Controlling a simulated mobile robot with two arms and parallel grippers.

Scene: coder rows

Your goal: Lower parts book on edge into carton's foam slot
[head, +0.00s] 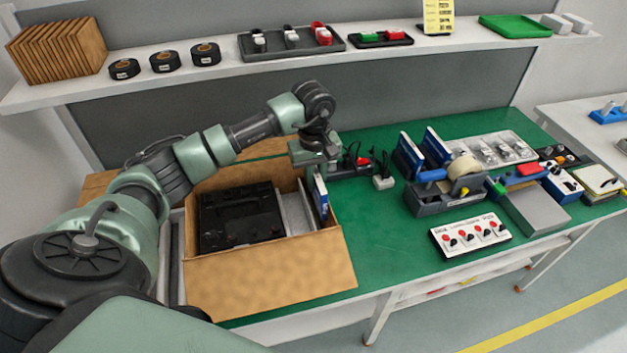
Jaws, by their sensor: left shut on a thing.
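An open cardboard carton (270,278) stands on the green bench top at the left. A black device (240,217) fills its left part, with pale grey foam (293,214) beside it on the right. The parts book (320,197), blue with a white edge, stands on edge at the carton's right side, its lower part inside the carton. My left gripper (317,168) is shut on the book's top from above. Whether the book's bottom touches the slot's floor is hidden. My right gripper is not in view.
Two blue books (410,155) stand upright right of the carton, behind a tape dispenser (445,188). A black holder with leads and a white plug (383,182) sits behind the carton. A switch panel (470,237) lies near the front edge.

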